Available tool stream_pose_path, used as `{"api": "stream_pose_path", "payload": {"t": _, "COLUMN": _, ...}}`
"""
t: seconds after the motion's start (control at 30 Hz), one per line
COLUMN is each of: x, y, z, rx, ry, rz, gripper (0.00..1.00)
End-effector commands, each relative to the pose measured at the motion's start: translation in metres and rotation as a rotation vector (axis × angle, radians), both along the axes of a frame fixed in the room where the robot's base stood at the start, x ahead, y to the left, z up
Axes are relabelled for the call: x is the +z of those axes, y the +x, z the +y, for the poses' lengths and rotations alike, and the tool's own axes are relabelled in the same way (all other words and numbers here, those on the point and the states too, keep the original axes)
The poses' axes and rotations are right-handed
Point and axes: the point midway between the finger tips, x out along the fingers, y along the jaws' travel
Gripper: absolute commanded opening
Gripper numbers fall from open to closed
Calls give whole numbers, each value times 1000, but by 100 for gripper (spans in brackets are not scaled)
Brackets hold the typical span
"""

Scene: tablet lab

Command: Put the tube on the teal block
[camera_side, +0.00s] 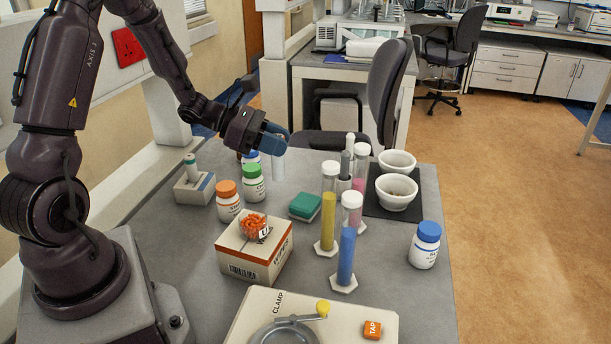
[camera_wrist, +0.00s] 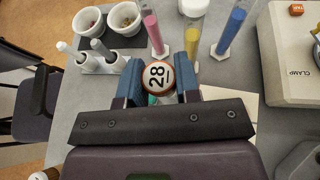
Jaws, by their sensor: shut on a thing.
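My gripper (camera_side: 275,139) is shut on the tube (camera_side: 278,167), a pale, slim thing hanging roughly upright below the blue fingers in the side view. In the wrist view the tube's round end (camera_wrist: 158,76), white with an orange-brown rim and marked "28", sits between the two blue fingers. The teal block (camera_side: 305,206) lies flat on the grey table, in front of and to the right of the held tube in the side view. A sliver of teal shows beside the tube in the wrist view, mostly hidden by the gripper.
Tall cylinders with yellow (camera_side: 328,210), pink (camera_side: 351,210) and blue (camera_side: 346,255) contents stand right of the block. A carton (camera_side: 250,255) stands in front. Bottles with orange (camera_side: 228,200) and green (camera_side: 253,183) caps stand left. White bowls (camera_side: 397,192) sit on a dark mat.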

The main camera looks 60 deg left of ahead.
Motion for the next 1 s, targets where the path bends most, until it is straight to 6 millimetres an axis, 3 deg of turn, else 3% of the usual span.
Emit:
{"api": "stream_pose_path", "payload": {"t": 0.13, "x": -18, "y": 37, "z": 12, "rx": -2, "ry": -1, "rz": 0, "gripper": 8}}
{"api": "stream_pose_path", "payload": {"t": 0.4, "x": -63, "y": 72, "z": 23, "rx": -1, "ry": -1, "rz": 1, "gripper": 8}}
{"api": "stream_pose_path", "payload": {"t": 0.57, "x": -71, "y": 79, "z": 26, "rx": 0, "ry": 0, "rz": 0, "gripper": 8}}
{"api": "stream_pose_path", "payload": {"t": 0.83, "x": -104, "y": 83, "z": 28, "rx": -1, "ry": -1, "rz": 1, "gripper": 8}}
{"api": "stream_pose_path", "payload": {"t": 1.0, "x": -106, "y": 84, "z": 28, "rx": 0, "ry": 0, "rz": -1, "gripper": 8}}
